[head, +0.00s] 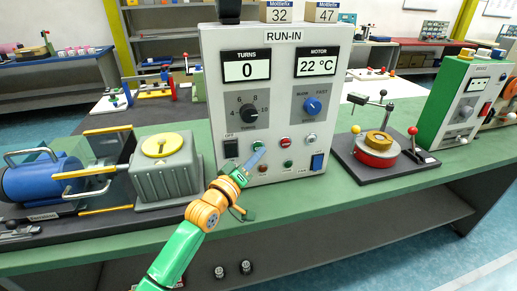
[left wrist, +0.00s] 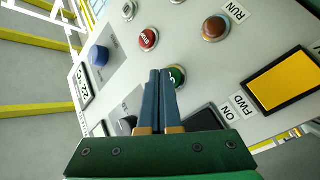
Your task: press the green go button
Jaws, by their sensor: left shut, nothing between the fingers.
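The green go button (left wrist: 177,77) is on the light grey front panel (left wrist: 206,58), partly hidden behind my left fingertips in the left wrist view. My left gripper (left wrist: 160,74) is shut and empty, its two blue-grey fingers together and pointing at the button. Its tips overlap the button's edge in this view; I cannot tell whether they touch it. In the head view my left gripper (head: 258,157) is at the lower left of the RUN-IN box (head: 280,100), just below the upper button row. My right gripper is not in view.
A red stop button (left wrist: 148,39) sits beside the green one. A black switch (head: 231,149) is left of the gripper. A grey box with a yellow disc (head: 161,145) and a blue motor (head: 42,180) stand left. A red-based device (head: 376,150) stands right on the green bench.

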